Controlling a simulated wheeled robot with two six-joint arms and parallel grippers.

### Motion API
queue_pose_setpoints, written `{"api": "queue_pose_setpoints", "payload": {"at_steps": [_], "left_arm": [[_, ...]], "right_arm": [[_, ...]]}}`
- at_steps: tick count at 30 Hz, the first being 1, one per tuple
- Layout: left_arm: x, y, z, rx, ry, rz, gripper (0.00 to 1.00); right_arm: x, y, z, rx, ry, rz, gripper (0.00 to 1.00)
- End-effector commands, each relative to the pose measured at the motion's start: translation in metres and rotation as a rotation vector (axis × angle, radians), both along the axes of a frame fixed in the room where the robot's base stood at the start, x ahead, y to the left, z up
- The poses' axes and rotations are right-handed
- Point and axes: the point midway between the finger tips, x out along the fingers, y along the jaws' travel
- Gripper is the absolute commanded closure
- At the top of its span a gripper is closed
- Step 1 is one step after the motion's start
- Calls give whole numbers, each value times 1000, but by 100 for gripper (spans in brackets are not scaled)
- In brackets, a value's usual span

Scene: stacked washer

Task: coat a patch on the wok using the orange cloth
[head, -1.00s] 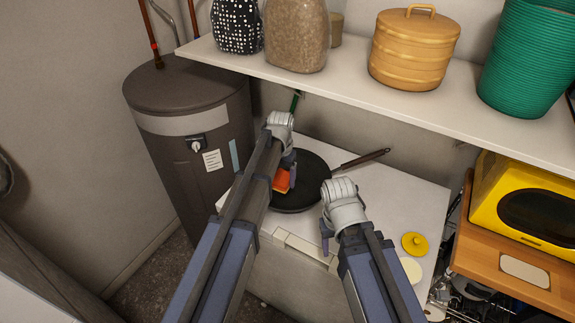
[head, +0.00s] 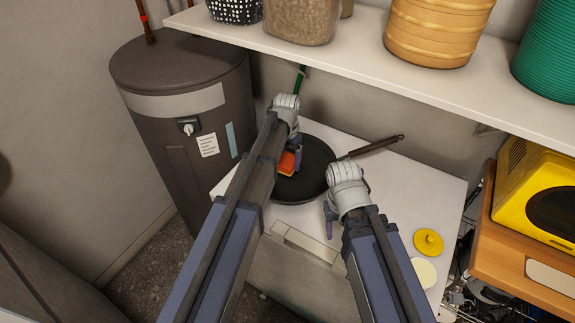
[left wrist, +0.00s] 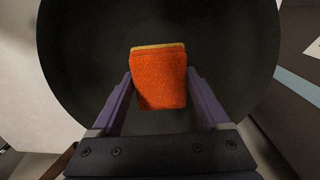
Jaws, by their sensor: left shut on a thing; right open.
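The wok (head: 318,170) is dark, with a long brown handle pointing to the back right, and sits on the white machine top. My left gripper (head: 294,158) is over the wok. It is shut on the orange cloth (head: 287,163). In the left wrist view the cloth (left wrist: 160,80) sits between the two fingers, with a yellowish edge at its far end, against the wok's dark inside (left wrist: 225,60). I cannot tell whether the cloth touches the wok. My right gripper (head: 330,215) is open and empty, just right of the wok, above the machine top.
A yellow disc (head: 428,242) and a pale disc (head: 422,272) lie at the right of the machine top (head: 415,190). A dark tank (head: 185,140) stands left.

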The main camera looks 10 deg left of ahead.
Motion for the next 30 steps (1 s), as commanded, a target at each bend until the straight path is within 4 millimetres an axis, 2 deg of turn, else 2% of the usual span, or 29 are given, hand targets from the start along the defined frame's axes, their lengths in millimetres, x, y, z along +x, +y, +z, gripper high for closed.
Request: {"api": "queue_pose_setpoints", "payload": {"at_steps": [1,8,14,30], "left_arm": [[0,0,-5,0,0,0,66],[0,0,-6,0,0,0,66],[0,0,-15,0,0,0,66],[1,2,-63,0,0,-2,66]], "right_arm": [[0,0,-5,0,0,0,43],[0,0,-6,0,0,0,43],[0,0,-15,0,0,0,43],[0,0,-63,0,0,-1,43]]}}
